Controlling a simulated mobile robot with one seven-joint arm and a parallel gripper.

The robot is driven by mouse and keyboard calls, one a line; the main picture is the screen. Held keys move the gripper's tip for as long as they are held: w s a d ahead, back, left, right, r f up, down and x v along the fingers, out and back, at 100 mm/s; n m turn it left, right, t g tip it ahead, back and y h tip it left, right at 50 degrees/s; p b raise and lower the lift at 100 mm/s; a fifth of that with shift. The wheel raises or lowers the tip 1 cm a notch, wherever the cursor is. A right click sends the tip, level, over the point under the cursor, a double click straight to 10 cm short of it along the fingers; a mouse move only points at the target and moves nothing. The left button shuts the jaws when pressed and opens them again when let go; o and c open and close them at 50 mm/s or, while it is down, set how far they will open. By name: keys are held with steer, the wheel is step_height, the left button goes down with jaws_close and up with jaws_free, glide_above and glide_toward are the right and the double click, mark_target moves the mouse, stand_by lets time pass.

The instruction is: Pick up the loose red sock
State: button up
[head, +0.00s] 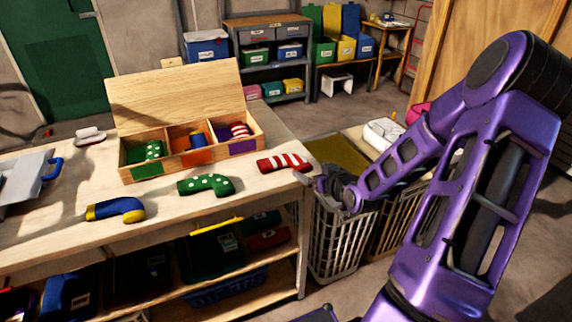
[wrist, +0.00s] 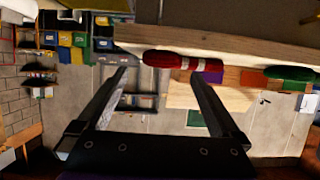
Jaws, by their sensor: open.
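The loose red sock (head: 284,162), with white stripes, lies on the workbench near its right end. In the wrist view, which looks upside down, the red sock (wrist: 163,59) shows beyond and between my fingertips. My gripper (head: 316,178) is just right of the bench end, close to the sock, with a gap between them. In the wrist view my gripper (wrist: 160,74) has its fingers apart with nothing between them. A second red striped sock (head: 239,130) lies in the purple-labelled compartment of the wooden box (head: 190,161).
A loose green dotted sock (head: 206,185) and a blue-yellow sock (head: 116,209) lie left of the red one. The box's raised lid stands behind. Laundry baskets (head: 336,240) stand below my gripper, beside the bench.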

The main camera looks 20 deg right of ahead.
mark_target(306, 168)
steer(key=x, duration=0.5)
steer(key=shift+s+f, duration=0.1)
steer(key=shift+f, duration=0.05)
steer(key=c, duration=1.4)
